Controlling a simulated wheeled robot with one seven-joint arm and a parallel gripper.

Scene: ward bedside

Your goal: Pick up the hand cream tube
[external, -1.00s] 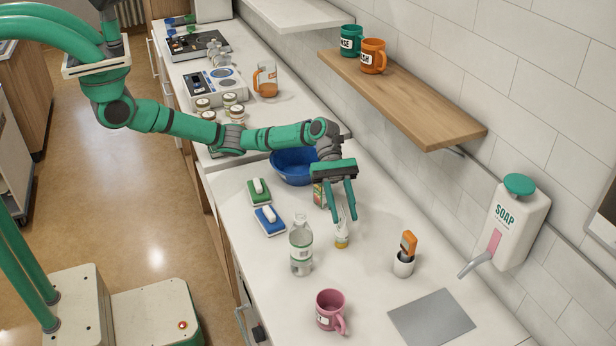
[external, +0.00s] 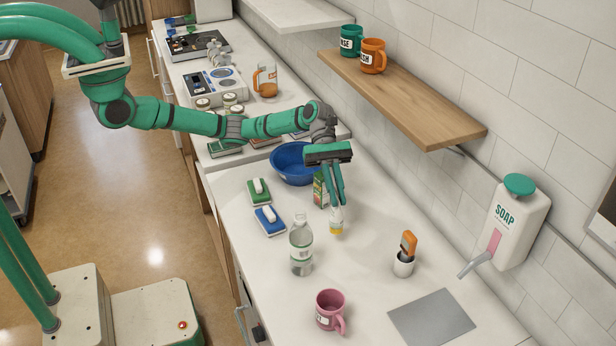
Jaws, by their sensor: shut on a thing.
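The hand cream tube (external: 336,219) is a small whitish tube with a yellow cap at its lower end. My gripper (external: 335,203) is shut on its upper part, fingers pointing down. The tube hangs upright between the fingertips, seemingly just above the white counter; the exact gap is hard to tell. The fingers hide the top of the tube.
A green carton (external: 320,190) stands close behind my fingers, left of them. A blue bowl (external: 292,165) is behind. A wooden shelf (external: 410,105) overhangs the counter on the right.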

